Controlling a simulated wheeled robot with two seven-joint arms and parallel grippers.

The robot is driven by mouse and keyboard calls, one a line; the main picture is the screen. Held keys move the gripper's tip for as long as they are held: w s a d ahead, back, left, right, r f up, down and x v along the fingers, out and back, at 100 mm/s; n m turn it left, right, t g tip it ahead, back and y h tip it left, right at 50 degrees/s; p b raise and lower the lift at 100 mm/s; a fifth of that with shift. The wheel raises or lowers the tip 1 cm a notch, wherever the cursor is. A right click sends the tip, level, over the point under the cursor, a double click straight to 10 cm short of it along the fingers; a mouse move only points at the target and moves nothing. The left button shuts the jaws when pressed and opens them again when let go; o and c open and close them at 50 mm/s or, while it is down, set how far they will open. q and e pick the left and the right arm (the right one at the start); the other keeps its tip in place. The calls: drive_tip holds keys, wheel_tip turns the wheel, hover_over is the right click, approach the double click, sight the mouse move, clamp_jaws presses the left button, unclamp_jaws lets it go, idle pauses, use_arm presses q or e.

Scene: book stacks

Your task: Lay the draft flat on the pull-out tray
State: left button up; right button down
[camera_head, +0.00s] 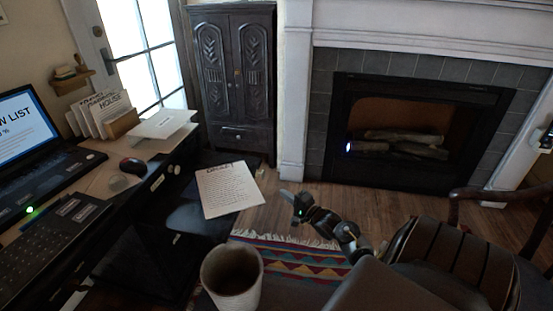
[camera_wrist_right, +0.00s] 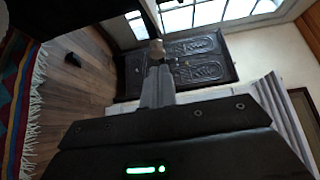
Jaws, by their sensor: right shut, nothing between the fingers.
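The draft (camera_head: 230,190), a white printed sheet, lies looking flat with its heading at the far edge. Its left part is over a dark flat surface, apparently the pull-out tray (camera_head: 186,222), and its right part seems to reach past that surface over the floor. My right gripper (camera_head: 284,195) is just right of the draft, apart from it, with its fingers pointing left. In the right wrist view its fingers (camera_wrist_right: 157,88) are together and empty. The draft cannot be made out in that view. My left gripper is not in view.
A desk at left holds a laptop (camera_head: 28,130), a mouse (camera_head: 133,166) and a letter rack (camera_head: 122,124). A dark cabinet (camera_head: 233,80) and a fireplace (camera_head: 410,135) are behind. A leather chair (camera_head: 455,258) is at right.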

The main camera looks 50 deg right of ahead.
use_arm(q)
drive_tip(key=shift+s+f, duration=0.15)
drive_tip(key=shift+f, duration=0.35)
use_arm(e)
drive_tip(key=shift+s+a, duration=0.1)
drive_tip(key=shift+s, duration=1.8)
